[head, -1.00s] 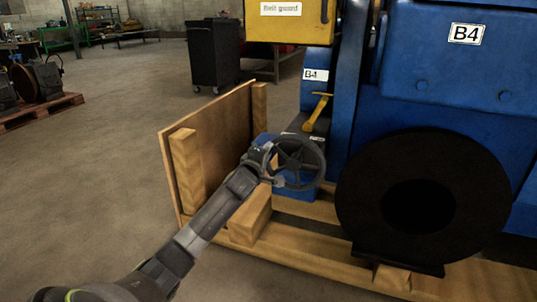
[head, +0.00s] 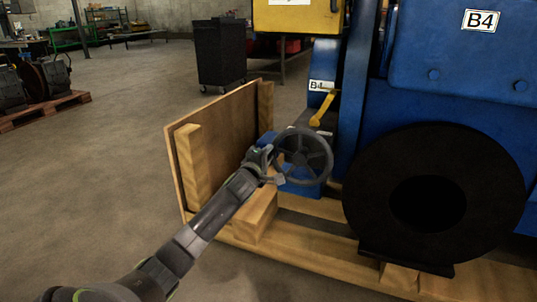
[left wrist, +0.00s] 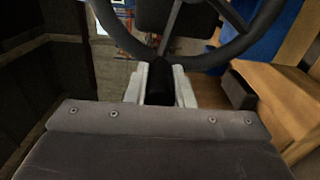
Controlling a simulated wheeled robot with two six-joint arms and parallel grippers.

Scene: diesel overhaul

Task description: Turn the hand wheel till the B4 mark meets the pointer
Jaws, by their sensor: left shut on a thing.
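The dark hand wheel (head: 303,156) stands at the front of the blue engine, left of the big black disc. My left gripper (head: 266,168) is shut on the left side of its rim. In the left wrist view its pale fingers (left wrist: 160,86) close around a dark part at the rim, and spokes show above. A white plate with the B4 mark (head: 321,86) sits on the blue engine part above the wheel. The yellow pointer (head: 322,109) is just below it; its upper tip appears to reach the plate's lower edge. My right gripper is not in view.
A wooden cradle with an upright board (head: 215,140) stands close to my left arm. The black disc (head: 430,195) is at the right. A yellow guard (head: 297,15) hangs above. A larger B4 label (head: 481,20) is on the engine. Open floor lies at the left.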

